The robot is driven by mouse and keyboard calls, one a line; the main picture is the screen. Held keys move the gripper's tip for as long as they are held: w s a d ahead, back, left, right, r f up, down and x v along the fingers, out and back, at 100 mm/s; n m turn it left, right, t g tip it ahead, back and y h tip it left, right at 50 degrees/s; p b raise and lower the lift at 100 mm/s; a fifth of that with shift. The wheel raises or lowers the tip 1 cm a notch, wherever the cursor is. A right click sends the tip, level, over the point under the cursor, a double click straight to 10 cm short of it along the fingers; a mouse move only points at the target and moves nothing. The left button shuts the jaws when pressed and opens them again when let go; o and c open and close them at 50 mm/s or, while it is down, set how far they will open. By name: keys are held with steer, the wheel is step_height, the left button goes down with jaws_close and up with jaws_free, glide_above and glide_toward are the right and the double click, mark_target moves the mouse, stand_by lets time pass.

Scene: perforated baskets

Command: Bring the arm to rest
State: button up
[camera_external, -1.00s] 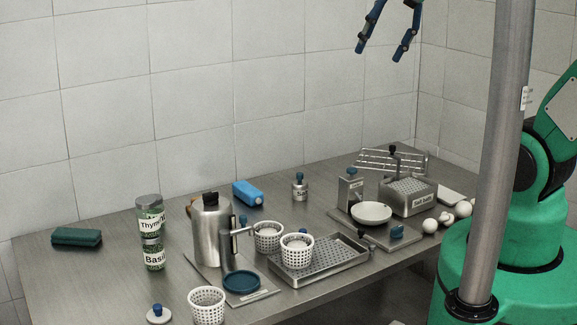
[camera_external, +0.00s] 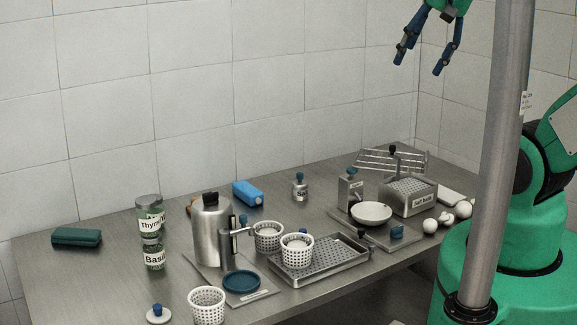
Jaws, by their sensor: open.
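My gripper (camera_external: 419,66) is at the top right of the view, high above the back right of the table. Its two dark blue fingers are spread apart with nothing between them. It touches nothing. The green wrist shows just above it, and most of the arm above is out of frame.
Below on the steel table (camera_external: 110,270) stand white perforated baskets (camera_external: 207,306), a drip tray (camera_external: 318,262), a metal canister (camera_external: 211,236), stacked spice jars (camera_external: 151,232) and a wire rack (camera_external: 375,160). A vertical metal pole (camera_external: 497,160) stands right of my gripper. The air around the gripper is clear.

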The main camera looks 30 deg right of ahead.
step_height(320, 180, down, 10)
steer(key=b, duration=1)
steer(key=shift+f, duration=0.15)
